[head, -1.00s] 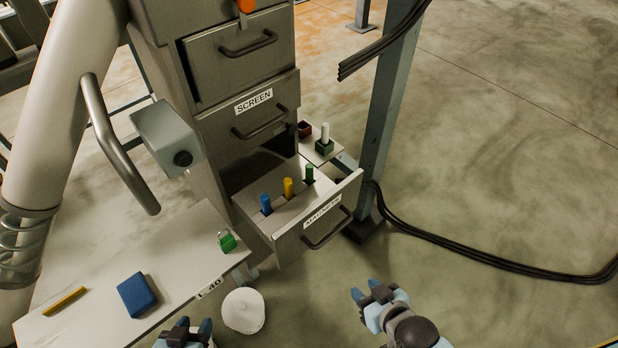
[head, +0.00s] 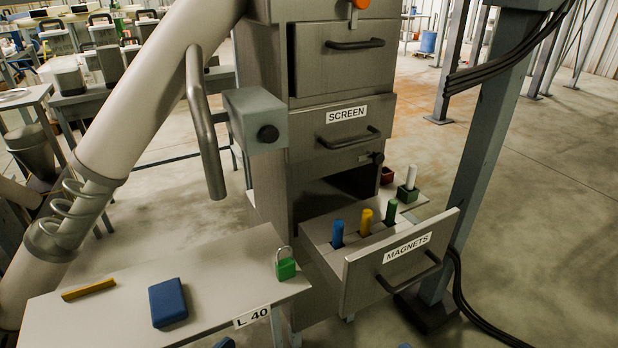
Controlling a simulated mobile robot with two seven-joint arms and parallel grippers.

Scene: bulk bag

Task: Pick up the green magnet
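The green magnet (head: 390,212) is an upright cylinder standing in a slot of the open drawer labelled MAGNETS (head: 408,258). It is the rightmost in a row with a yellow magnet (head: 366,222) and a blue magnet (head: 338,233). The lower part of each is sunk in its slot. Only a blue tip of my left gripper (head: 225,343) shows at the bottom edge, well below and left of the drawer. A tiny bit of my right gripper (head: 405,346) shows at the bottom edge, below the drawer. Neither opening can be seen.
A white cylinder (head: 411,176) stands in a green holder (head: 407,194) beside a red holder (head: 387,175) behind the drawer. A grey post (head: 478,150) stands right of the drawer.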

